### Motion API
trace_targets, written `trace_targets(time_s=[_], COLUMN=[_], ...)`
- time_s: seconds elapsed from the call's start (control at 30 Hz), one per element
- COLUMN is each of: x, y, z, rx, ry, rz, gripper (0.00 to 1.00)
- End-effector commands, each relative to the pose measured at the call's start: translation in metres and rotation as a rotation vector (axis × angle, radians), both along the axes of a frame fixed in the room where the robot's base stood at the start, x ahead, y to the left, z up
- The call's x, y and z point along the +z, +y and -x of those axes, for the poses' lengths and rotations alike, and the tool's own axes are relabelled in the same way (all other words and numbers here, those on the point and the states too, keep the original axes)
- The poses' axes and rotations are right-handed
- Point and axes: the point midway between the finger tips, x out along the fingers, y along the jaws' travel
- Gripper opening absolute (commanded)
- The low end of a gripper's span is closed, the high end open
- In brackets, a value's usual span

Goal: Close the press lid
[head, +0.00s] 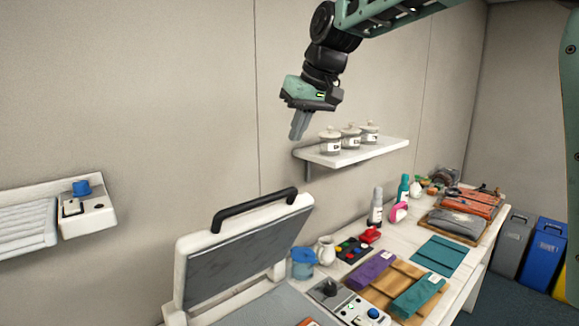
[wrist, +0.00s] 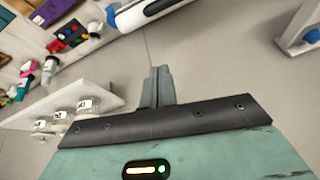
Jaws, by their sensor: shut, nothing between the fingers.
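The press lid (head: 236,262) stands raised in the head view, a white frame with a dark grey plate on its inner face. A black handle (head: 254,207) runs along its top edge. The press's grey lower plate (head: 262,310) shows in part at the bottom edge of the picture. My gripper (head: 298,136) is shut and empty, up in the air above and a little right of the handle, apart from it. In the wrist view the fingers of my gripper (wrist: 158,76) are together, with a stretch of white frame and black handle (wrist: 140,12) beyond them.
A wall shelf (head: 352,150) with jars is right of my gripper. The table right of the press holds a blue cup (head: 303,263), a white jug (head: 325,250), bottles and folded cloths (head: 374,269). A wall unit with a blue knob (head: 81,188) is at the left.

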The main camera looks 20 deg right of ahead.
Motion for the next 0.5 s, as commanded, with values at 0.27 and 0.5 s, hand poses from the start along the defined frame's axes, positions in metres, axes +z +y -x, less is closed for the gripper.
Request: trace_targets(time_s=[0.27, 0.5], x=[-0.050, -0.081], y=[0.011, 0.014], z=[-0.021, -0.017], rx=[0.003, 0.002], ry=[0.007, 0.002], rz=[0.001, 0.000], gripper=[0.00, 0.00])
